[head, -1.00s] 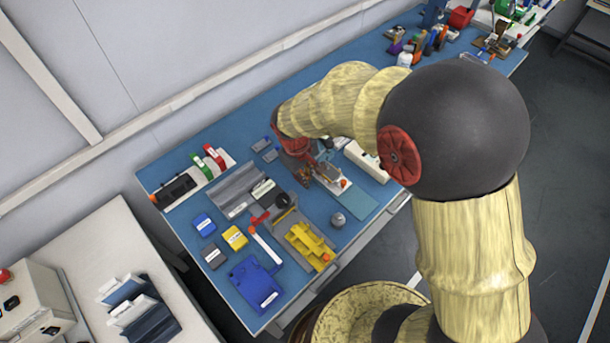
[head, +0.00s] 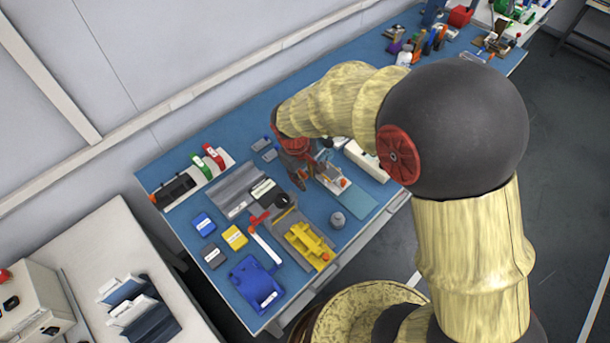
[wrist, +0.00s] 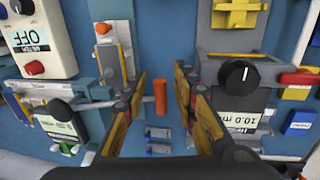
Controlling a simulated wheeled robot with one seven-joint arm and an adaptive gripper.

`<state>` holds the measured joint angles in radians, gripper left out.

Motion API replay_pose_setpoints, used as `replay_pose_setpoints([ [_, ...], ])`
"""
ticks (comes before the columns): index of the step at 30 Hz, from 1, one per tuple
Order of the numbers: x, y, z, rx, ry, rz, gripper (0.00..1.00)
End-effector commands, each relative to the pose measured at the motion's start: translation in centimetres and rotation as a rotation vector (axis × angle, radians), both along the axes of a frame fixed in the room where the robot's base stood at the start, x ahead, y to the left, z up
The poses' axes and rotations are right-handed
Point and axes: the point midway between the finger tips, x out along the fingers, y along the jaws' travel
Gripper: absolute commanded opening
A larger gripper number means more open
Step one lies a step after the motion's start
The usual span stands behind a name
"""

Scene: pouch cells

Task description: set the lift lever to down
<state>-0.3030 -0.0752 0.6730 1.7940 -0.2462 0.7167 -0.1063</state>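My gripper (wrist: 160,103) is open, its two fingers on either side of an upright orange handle (wrist: 161,97). There are gaps between the handle and the fingers. The handle appears joined by a short grey bar to a grey device on its left and may be the lift lever; no label on it is readable. In the head view my gripper (head: 298,178) points down over the bench beside this device (head: 332,178), and the handle is hidden there.
A grey unit with a black knob (wrist: 240,74) and a red lever (wrist: 299,78) stands close on the right. A white box reading OFF (wrist: 38,40) is at the upper left.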

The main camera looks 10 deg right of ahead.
Motion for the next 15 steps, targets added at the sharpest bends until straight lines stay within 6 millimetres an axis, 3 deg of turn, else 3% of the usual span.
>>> replay_pose_setpoints([
  [5,0.0,0.2,1.4,0.001,-0.003,0.0,0.28],
  [15,-0.6,1.2,8.0,0.002,-0.005,0.001,0.28],
])
